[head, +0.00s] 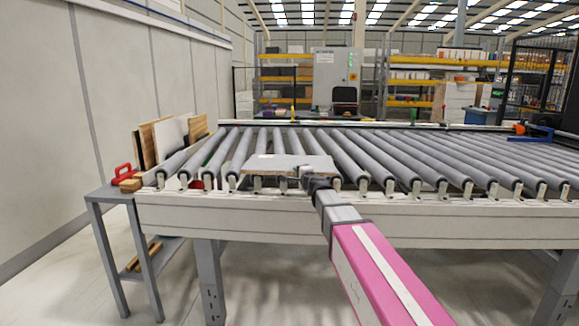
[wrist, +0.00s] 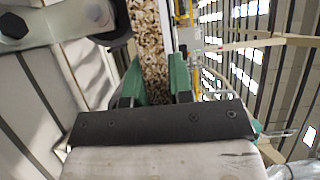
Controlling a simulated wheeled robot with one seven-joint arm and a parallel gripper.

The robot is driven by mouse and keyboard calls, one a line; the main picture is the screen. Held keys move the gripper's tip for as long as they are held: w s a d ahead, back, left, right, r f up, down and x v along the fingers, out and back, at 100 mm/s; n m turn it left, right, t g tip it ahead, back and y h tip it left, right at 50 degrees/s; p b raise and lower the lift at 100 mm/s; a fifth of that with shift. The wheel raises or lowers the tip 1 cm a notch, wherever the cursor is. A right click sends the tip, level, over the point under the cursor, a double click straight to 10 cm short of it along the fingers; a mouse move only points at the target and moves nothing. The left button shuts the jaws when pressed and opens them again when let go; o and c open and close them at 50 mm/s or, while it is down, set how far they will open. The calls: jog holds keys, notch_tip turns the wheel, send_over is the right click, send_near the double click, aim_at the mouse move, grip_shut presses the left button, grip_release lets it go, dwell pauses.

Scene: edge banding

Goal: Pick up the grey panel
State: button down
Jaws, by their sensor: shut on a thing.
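The grey panel (head: 288,162) is a flat, thin board at the near side of the roller conveyor (head: 420,172), level with the rollers. I cannot tell whether it touches them or is slightly above. My gripper (head: 303,175) is at its near edge, toward the right. In the wrist view, the panel's speckled chipboard edge (wrist: 152,45) runs between the green pads of my gripper (wrist: 158,82), which is shut on it. The panel's faces are mostly hidden in that view.
Several upright boards (head: 172,138) stand at the conveyor's left end. A small grey side table (head: 112,194) there holds a red object (head: 123,171). A plain wall (head: 120,75) is on the left. Rollers right of the panel are clear.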

jog(key=shift+r, duration=0.15)
notch_tip(320, 180, up, 2)
jog(key=shift+r, duration=0.9)
jog(key=s+d+r, duration=0.1)
jog(key=s+r, duration=0.7)
jog(key=s, duration=0.3)
jog(key=s+d+r, duration=0.2)
jog(key=s+r, duration=0.7)
jog(key=s, duration=0.2)
jog(key=shift+s+d, duration=0.15)
jog(key=shift+d, duration=0.1)
jog(key=shift+w+r, duration=0.1)
jog(key=shift+w, duration=0.1)
